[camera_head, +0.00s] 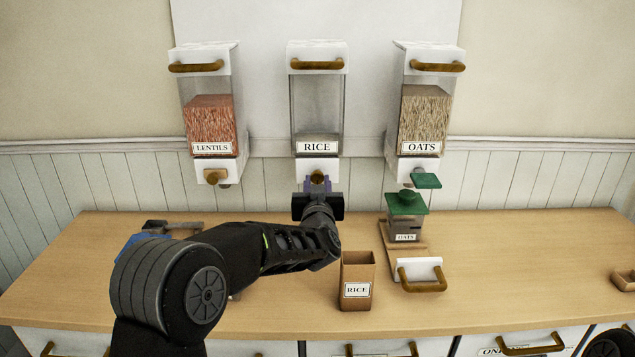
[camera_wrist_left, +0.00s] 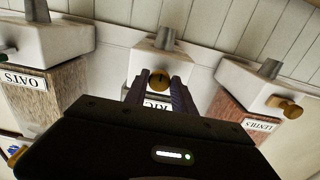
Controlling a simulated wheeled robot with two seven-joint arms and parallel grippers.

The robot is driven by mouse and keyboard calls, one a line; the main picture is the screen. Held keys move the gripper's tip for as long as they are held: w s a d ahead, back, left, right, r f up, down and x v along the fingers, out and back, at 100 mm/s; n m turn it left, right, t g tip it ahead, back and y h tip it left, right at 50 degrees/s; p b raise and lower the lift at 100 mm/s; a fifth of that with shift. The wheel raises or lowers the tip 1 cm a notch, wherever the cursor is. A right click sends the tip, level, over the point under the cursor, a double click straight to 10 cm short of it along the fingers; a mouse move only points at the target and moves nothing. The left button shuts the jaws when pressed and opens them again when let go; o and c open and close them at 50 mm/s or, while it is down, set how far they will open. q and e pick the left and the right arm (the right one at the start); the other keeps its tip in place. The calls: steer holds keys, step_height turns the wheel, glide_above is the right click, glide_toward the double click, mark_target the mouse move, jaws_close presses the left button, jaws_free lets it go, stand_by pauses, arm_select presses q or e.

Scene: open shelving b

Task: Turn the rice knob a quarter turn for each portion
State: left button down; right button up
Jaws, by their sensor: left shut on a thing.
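The rice dispenser (camera_head: 317,100) hangs on the wall between the other two, nearly empty, with a little pale grain behind its RICE label. Its round brown knob (camera_head: 317,177) is on the white front below; it also shows in the left wrist view (camera_wrist_left: 159,80), with a dark mark on its face. My left gripper (camera_head: 317,184) reaches up from the counter and is shut on the knob, one finger on each side. A brown box labelled RICE (camera_head: 357,275) stands open on the counter, in front of and right of the gripper. My right gripper is not seen.
The lentils dispenser (camera_head: 210,125) and the oats dispenser (camera_head: 424,120) hang on either side. A green-topped oats container (camera_head: 406,204) stands on the counter near a white, brown-handled piece (camera_head: 420,272). A small brown tray (camera_head: 624,280) lies far right. The counter between is clear.

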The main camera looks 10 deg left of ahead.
arm_select(q)
steer(key=shift+f, duration=0.15)
steer(key=c, duration=1.1)
jaws_free()
steer(key=shift+o, duration=0.2)
steer(key=shift+s, duration=0.1)
steer(key=shift+s+d, duration=0.15)
steer(key=shift+s, duration=0.15)
steer(key=b+v, duration=0.2)
steer(key=v, duration=0.5)
